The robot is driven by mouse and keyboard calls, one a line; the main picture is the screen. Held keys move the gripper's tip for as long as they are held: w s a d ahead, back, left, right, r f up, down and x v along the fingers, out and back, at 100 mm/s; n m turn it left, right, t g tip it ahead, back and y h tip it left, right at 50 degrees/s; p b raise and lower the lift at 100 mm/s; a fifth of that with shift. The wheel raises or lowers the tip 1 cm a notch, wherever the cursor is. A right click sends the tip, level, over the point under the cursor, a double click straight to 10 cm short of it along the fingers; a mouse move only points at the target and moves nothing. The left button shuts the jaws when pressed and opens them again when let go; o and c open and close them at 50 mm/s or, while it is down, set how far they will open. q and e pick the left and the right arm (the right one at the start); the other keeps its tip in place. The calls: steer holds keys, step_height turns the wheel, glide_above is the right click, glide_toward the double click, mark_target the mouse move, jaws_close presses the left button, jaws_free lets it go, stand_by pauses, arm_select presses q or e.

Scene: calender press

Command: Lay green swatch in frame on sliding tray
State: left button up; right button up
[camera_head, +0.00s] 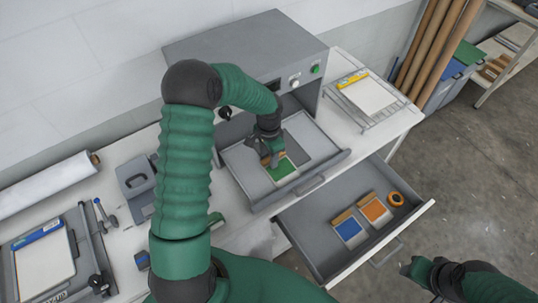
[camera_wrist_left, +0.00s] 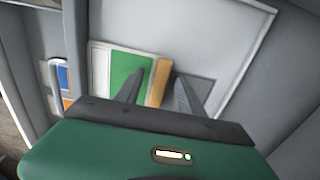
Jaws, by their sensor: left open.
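The green swatch (camera_head: 282,170) lies on the grey sliding tray (camera_head: 239,164), which is pulled out of the press. In the left wrist view the swatch (camera_wrist_left: 127,72) has a wooden strip along one side. My left gripper (camera_head: 271,159) is low over the tray. Its fingers (camera_wrist_left: 162,86) are apart, on either side of the wooden strip; contact is unclear. A thin pale outline, apparently the frame (camera_wrist_left: 272,14), surrounds a light area; the swatch appears at its left side, but the gripper hides part of the border. My right gripper (camera_head: 419,268) is at lower right, its jaws unclear.
The grey press (camera_head: 245,52) stands behind the tray. A rack with a white sheet (camera_head: 368,97) stands right of the press.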

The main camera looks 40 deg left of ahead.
arm_select(q)
steer(key=shift+f, duration=0.2)
steer(key=shift+a, duration=0.1)
steer(key=shift+c, duration=0.2)
jaws_close()
steer(key=shift+w+r, duration=0.1)
